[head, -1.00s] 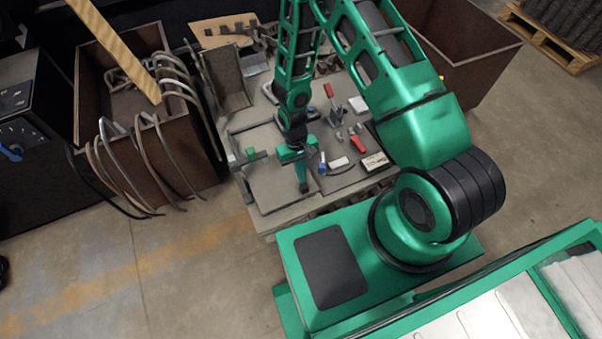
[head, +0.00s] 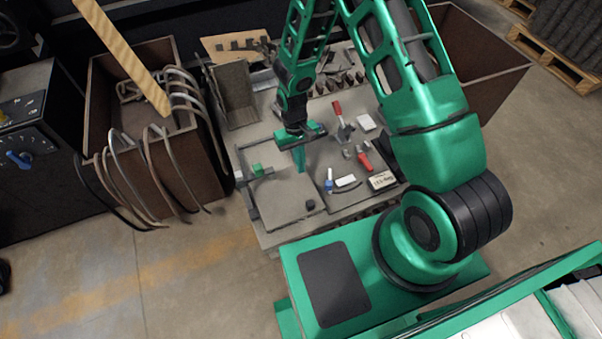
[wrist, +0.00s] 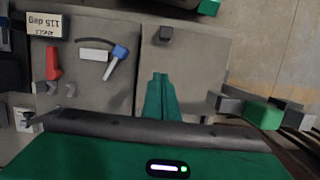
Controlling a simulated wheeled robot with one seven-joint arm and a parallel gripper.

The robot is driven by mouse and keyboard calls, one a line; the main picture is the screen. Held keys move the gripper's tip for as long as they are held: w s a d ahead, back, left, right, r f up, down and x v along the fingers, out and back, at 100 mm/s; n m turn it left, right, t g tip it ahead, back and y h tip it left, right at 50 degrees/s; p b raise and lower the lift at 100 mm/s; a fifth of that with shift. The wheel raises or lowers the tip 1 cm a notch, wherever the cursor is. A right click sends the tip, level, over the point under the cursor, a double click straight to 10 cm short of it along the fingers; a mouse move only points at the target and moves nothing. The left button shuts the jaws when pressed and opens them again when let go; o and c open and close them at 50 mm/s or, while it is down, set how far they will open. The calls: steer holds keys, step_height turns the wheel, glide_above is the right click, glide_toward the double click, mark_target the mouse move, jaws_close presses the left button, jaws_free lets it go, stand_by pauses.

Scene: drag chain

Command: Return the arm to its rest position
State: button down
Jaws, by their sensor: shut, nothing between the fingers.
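My green arm reaches from its base over the workbench (head: 262,210). My gripper (head: 301,172) hangs over the bench, pointing down, with its green fingers together and nothing between them. In the wrist view my gripper's fingers (wrist: 160,97) show as one closed green shape above a grey plate (wrist: 205,60). A small dark block (wrist: 166,33) sits on that plate, apart from the fingertips. The block also shows in the head view (head: 310,204), in front of the gripper.
Red-handled clamps (head: 339,112), a blue-handled tool (head: 329,184) and a label card (head: 381,180) lie right of the gripper. A green-tipped bar fixture (head: 257,169) stands to its left. A brown bin (head: 182,172) with hanging hoses is further left.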

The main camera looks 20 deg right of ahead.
steer(key=shift+w+r, duration=0.15)
steer(key=shift+r, duration=0.4)
steer(key=shift+d+r, duration=0.1)
steer(key=s+d+r+m+t, duration=0.1)
steer(key=s+d+r+m, duration=0.1)
steer(key=d+r, duration=0.8)
steer(key=s+d+r+m, duration=0.15)
steer(key=d+r, duration=0.45)
steer(key=r, duration=0.9)
steer(key=s+d+r+m+t, duration=0.1)
steer(key=s+d+r+m, duration=0.1)
steer(key=s+r, duration=0.4)
steer(key=s+d+r+m, duration=0.1)
steer(key=s+d+r, duration=0.2)
steer(key=s, duration=1.1)
step_height(320, 180, up, 4)
steer(key=shift+s+d+f+m+t, duration=0.1)
steer(key=shift+s+d+m+t, duration=0.25)
steer(key=shift+t, duration=0.05)
